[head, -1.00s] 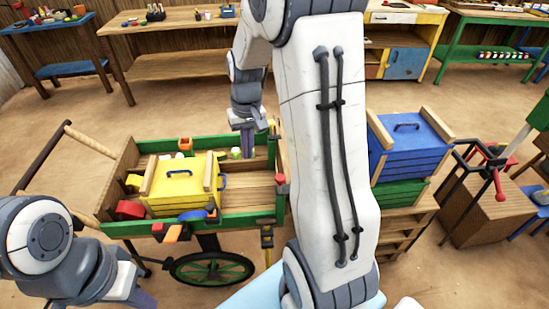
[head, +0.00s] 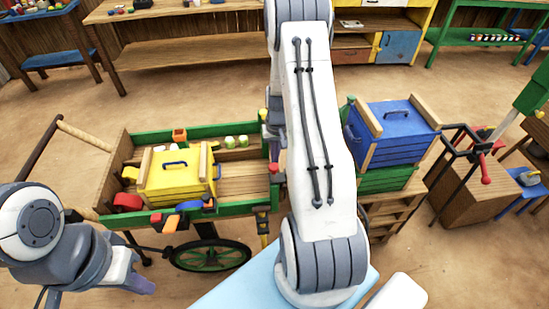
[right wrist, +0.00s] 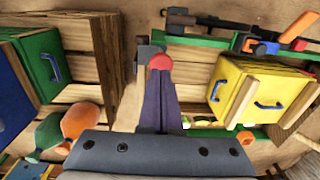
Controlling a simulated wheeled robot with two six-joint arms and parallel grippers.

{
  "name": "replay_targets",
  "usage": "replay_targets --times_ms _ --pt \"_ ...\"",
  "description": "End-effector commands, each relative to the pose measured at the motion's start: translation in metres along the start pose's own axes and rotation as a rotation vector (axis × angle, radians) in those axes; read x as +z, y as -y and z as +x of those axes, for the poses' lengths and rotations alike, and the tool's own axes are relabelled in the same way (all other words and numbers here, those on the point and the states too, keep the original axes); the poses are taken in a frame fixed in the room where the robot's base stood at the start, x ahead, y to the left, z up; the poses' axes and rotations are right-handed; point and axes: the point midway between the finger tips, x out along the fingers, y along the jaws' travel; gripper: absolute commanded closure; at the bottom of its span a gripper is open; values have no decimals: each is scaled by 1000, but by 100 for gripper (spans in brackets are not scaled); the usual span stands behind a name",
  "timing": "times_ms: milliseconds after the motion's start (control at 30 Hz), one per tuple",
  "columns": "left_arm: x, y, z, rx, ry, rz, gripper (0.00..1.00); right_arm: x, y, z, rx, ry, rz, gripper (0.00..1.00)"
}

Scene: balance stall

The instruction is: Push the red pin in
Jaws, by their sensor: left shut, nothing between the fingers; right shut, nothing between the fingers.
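The red pin (head: 274,168) is at the right end of the cart (head: 240,208), near its front corner. In the right wrist view the red pin's rounded head (right wrist: 159,62) shows just beyond my right gripper's fingertips (right wrist: 160,82). I cannot tell whether they touch. The right gripper is shut and empty; in the head view it is at the cart's right end, partly hidden by my own arm. My left gripper (head: 140,285) is shut and empty at the lower left, in front of the cart.
A yellow crate (head: 175,183) sits in the cart. A blue crate (head: 393,133) on a green one (head: 386,178) stands on a wooden stand to the right. Orange and green rounded things (right wrist: 80,122) lie at the lower left of the right wrist view.

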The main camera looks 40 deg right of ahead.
Motion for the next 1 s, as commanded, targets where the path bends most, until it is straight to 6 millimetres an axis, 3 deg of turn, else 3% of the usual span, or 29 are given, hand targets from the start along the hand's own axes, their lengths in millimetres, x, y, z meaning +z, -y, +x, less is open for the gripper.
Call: replay_targets --times_ms 200,633,1000 --pt "0 0 -6 0 0 0 100 0 0 19 0 1 -1 100" --pt "0 0 -4 0 0 0 100 0 0 24 0 -1 -1 100" --pt "2 2 31 0 1 0 100 0 -2 72 0 1 0 100"
